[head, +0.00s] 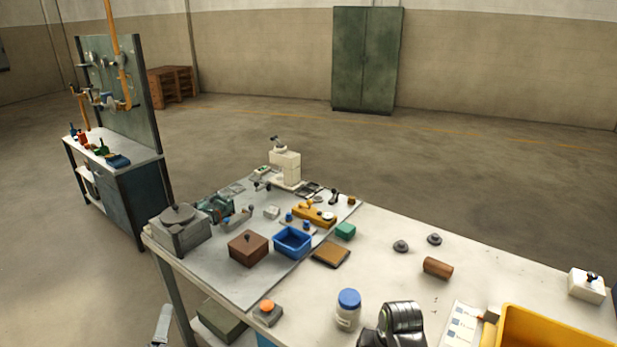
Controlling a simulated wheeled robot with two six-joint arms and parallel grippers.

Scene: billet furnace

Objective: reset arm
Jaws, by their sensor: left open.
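My left gripper (163,325) shows in part at the bottom left of the head view. It is a pale grey piece beside the left leg of the workbench (385,235), low and clear of the bench top. It is open, with nothing seen in it; its lower part is cut off by the picture's edge. My right gripper's fingers are not seen.
On the bench are a grey lidded box (180,238), a brown box (248,250), a blue bin (292,243), a brown cylinder (437,267), a blue-capped jar (348,312), an orange button (267,306) and a yellow crate (550,325). Open floor lies behind.

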